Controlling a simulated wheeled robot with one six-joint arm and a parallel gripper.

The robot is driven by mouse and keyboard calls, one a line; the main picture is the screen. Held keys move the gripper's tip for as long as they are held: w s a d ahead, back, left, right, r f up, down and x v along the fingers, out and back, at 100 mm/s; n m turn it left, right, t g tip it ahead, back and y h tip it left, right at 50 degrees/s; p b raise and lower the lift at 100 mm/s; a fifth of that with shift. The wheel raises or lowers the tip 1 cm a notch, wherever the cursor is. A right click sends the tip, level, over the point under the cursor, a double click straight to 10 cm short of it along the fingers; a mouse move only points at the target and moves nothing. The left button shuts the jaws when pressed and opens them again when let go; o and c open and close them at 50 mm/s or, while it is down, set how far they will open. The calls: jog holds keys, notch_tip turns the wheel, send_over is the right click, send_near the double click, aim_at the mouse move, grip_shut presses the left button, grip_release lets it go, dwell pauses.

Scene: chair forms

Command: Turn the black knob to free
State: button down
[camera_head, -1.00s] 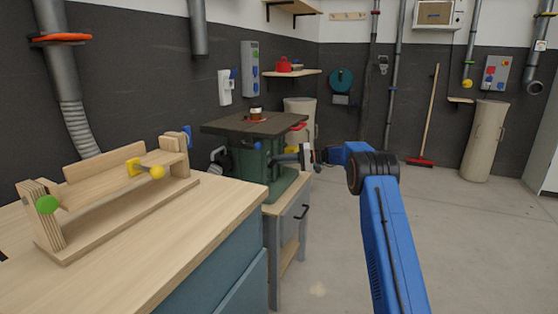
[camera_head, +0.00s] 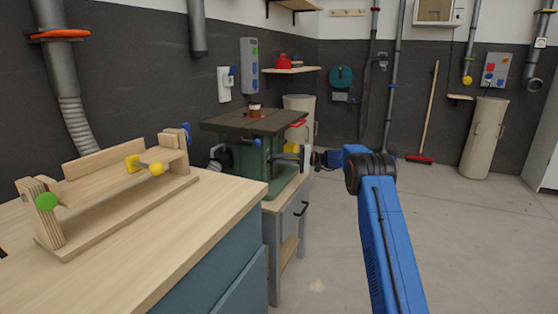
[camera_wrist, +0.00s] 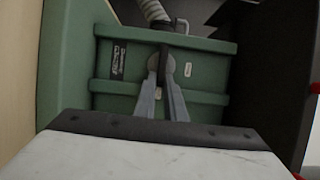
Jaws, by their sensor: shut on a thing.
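The green machine (camera_head: 251,165) with a dark flat top (camera_head: 245,122) stands past the workbench. My gripper (camera_head: 283,159) reaches from the right to the machine's right side. In the wrist view, the fingertips of my gripper (camera_wrist: 163,66) are closed together in front of the green panel (camera_wrist: 205,73). A small dark shape at the tips looks like the black knob (camera_wrist: 163,58), mostly hidden by the fingers. Its turn angle cannot be read. A ribbed grey part (camera_wrist: 154,10) runs above it. A label (camera_wrist: 118,60) is left of the fingers.
A wooden workbench (camera_head: 130,270) with a wooden jig (camera_head: 110,200) fills the left front. The machine sits on a stand with a drawer (camera_head: 292,211). Bare floor (camera_head: 470,240) lies to the right. A broom (camera_head: 428,115) leans at the back wall.

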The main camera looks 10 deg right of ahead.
jog(key=shift+f, duration=0.1)
jog(key=c, duration=1.8)
grip_release()
jog(key=shift+d, duration=0.1)
jog(key=v, duration=1.7)
jog(key=shift+s+d, duration=0.1)
jog(key=shift+d, duration=0.05)
